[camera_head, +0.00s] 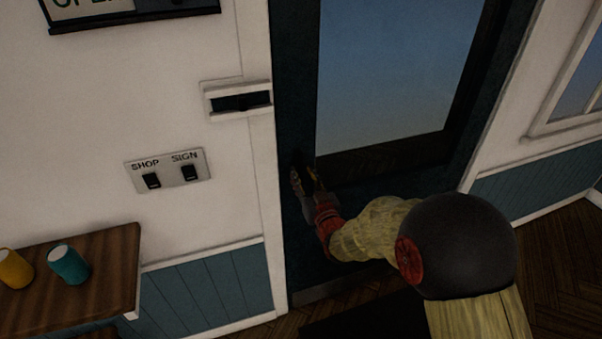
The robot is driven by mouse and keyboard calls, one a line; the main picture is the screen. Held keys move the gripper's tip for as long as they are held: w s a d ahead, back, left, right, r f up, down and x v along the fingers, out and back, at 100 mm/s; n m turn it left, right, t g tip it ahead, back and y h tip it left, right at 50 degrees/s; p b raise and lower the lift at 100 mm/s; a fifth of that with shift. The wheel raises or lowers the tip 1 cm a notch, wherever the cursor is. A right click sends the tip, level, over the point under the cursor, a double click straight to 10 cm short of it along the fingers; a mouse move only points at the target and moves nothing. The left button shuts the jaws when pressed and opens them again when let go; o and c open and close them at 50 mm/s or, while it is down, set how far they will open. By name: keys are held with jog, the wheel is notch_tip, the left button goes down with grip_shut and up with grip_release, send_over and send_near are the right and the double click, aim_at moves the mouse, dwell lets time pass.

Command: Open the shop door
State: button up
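The shop door (290,110) is dark teal with a large glass pane (395,75). It stands in a white frame, and no clear gap shows along its left edge. My gripper (304,172) is at the door's left stile, beside the lower left corner of the pane. Its fingers reach toward a small dark shape there, which may be the handle. The fingers overlap that shape, so I cannot tell whether they touch or hold it. My arm covers the lower right part of the door.
A switch plate (168,170) marked SHOP and SIGN and a white slotted box (238,100) are on the left wall. A wooden shelf (95,285) holds a yellow cup (14,268) and a teal cup (68,264). A dark mat (370,318) lies before the door.

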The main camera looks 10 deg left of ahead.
jog(key=shift+x, duration=1.1)
jog(key=shift+c, duration=1.2)
grip_shut()
